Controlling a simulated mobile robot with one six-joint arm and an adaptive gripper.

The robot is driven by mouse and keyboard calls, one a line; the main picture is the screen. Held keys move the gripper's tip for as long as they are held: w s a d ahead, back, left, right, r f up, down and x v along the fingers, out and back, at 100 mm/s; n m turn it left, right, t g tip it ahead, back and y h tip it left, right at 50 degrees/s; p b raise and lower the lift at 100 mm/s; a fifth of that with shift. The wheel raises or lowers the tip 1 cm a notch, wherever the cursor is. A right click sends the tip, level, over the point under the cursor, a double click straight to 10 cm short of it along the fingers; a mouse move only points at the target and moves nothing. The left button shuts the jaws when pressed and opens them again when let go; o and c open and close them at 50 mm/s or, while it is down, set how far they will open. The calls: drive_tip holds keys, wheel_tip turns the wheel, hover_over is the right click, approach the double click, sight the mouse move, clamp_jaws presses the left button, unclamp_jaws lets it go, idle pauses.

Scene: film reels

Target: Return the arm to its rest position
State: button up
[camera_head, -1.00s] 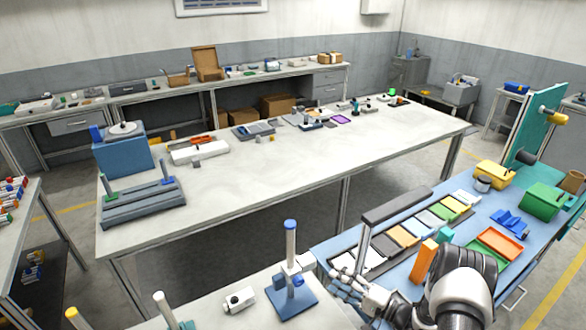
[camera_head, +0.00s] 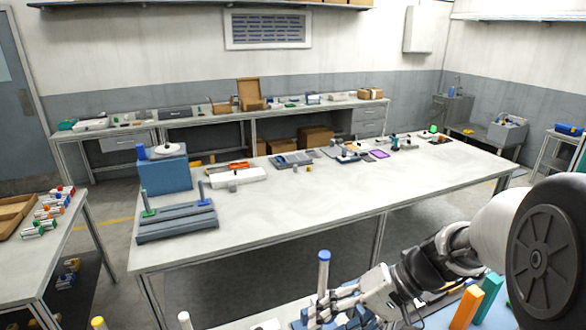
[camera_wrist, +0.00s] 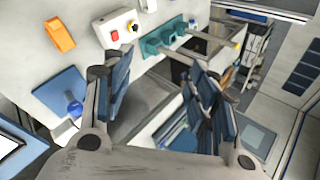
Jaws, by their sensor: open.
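My gripper (camera_head: 335,308) is at the lower middle of the head view, beside a grey post with a blue top (camera_head: 323,270) on the near bench. I cannot tell from this view whether they touch. In the wrist view my gripper (camera_wrist: 160,95) has its two blue-padded fingers spread wide apart, with nothing held between them. My arm reaches in from the right side of the head view and covers much of the right bench.
A long white table (camera_head: 290,215) fills the middle, with a grey two-post rack (camera_head: 178,222) and a blue box (camera_head: 165,173) on its left. Orange (camera_head: 465,308) and teal (camera_head: 488,298) upright blocks stand near my arm. The table's centre is clear.

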drive_tip(key=s+d+r+t+h+b, duration=0.1)
drive_tip(key=s+d+r+t+h, duration=0.1)
drive_tip(key=s, duration=0.6)
drive_tip(key=s+d+r+n+t+h+b, duration=0.1)
drive_tip(key=s+d+r+t+h, duration=0.1)
drive_tip(key=s+h, duration=0.5)
drive_tip(key=shift+s+d+r+t, duration=0.2)
drive_tip(key=shift+s+d+t, duration=0.3)
drive_tip(key=shift+d, duration=0.7)
drive_tip(key=shift+w, duration=0.15)
drive_tip(key=shift+c, duration=0.5)
idle(0.9)
